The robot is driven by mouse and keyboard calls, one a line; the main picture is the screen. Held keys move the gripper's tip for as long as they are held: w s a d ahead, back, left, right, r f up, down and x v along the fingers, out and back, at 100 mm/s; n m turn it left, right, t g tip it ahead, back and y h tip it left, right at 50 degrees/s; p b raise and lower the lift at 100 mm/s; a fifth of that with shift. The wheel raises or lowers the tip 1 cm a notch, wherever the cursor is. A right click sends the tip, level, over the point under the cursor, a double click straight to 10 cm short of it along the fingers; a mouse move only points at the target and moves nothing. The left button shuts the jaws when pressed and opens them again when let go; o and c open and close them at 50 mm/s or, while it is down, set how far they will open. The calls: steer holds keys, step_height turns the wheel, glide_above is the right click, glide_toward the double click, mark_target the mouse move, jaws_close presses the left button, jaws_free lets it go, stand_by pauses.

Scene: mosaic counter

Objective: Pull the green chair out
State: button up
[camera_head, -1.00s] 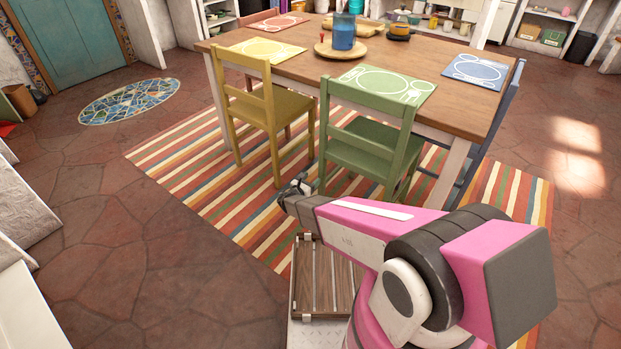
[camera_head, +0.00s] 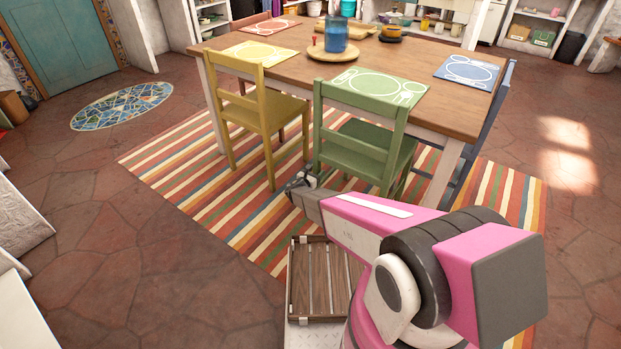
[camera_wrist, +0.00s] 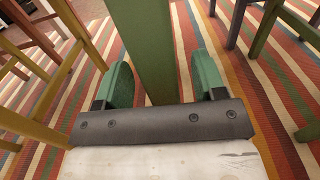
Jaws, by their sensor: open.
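The green chair (camera_head: 365,152) stands at the near long side of the wooden table, its back toward me. My gripper (camera_head: 301,181) is low beside the chair's left rear leg in the head view. In the wrist view, a green upright post of the chair (camera_wrist: 148,45) stands between the two fingers of my open gripper (camera_wrist: 162,76). A gap shows between the post and the right finger; the left finger is closer to it. Whether either finger touches the post cannot be told.
A yellow chair (camera_head: 262,112) stands close on the left; its legs also show in the wrist view (camera_wrist: 50,90). The table (camera_head: 440,118) is behind, with a blue chair (camera_head: 490,125) at its right end. Striped rug (camera_head: 215,190) and open stone floor (camera_head: 130,240) lie nearer me.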

steer(key=shift+x, duration=1.05)
steer(key=shift+c, duration=0.3)
jaws_close()
steer(key=shift+s+a, duration=0.1)
steer(key=shift+s, duration=0.05)
